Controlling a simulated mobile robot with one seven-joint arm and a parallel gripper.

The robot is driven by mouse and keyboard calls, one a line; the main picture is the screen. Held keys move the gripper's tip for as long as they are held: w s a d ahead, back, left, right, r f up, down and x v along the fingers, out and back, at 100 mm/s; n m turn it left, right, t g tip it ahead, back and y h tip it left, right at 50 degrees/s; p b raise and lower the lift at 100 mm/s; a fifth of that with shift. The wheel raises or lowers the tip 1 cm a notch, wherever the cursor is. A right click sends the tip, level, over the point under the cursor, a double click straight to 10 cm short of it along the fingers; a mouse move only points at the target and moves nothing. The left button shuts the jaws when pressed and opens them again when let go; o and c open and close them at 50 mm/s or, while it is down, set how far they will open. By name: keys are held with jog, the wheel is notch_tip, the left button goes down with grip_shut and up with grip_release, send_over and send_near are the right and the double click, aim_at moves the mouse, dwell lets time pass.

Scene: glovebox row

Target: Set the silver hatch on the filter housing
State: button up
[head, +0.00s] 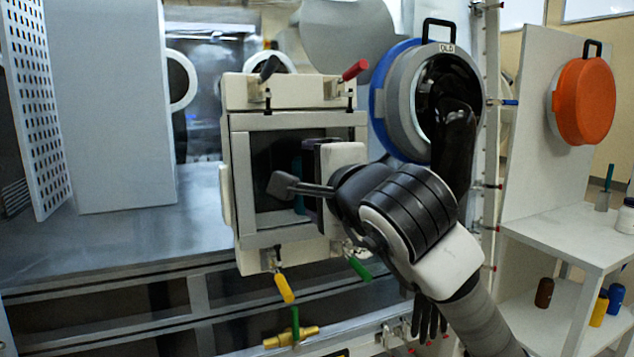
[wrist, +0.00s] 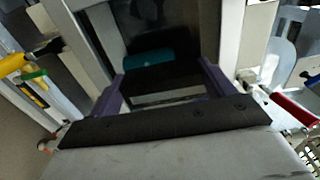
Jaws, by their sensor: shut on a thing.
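The filter housing (head: 236,98) is a cream box with clamps at its top and bottom. The silver hatch (head: 242,185) is a square metal frame around a dark pane, at the front of the housing; its frame also shows in the wrist view (wrist: 87,38). I cannot tell whether it sits flush. My gripper (head: 314,178) is in front of the pane. In the wrist view its purple fingers (wrist: 163,88) are either side of a dark part, which looks like the hatch's handle. A teal patch (wrist: 148,58) shows in the pane. The hand hides the hatch's right side.
Clamp handles stick out around the housing: red (head: 353,71) and black (head: 269,68) above, yellow (head: 284,288) and green (head: 359,267) below. A blue-rimmed round port (head: 385,105) is close to the right. An orange round cover (head: 584,101) hangs further right, above a white shelf (head: 570,235).

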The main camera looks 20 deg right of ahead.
jog(key=shift+w+f+b, duration=0.1)
jog(key=shift+w+b, duration=0.5)
jog(key=shift+w, duration=0.75)
dwell(1.5)
jog(key=o, duration=1.2)
jog(key=shift+f, duration=0.1)
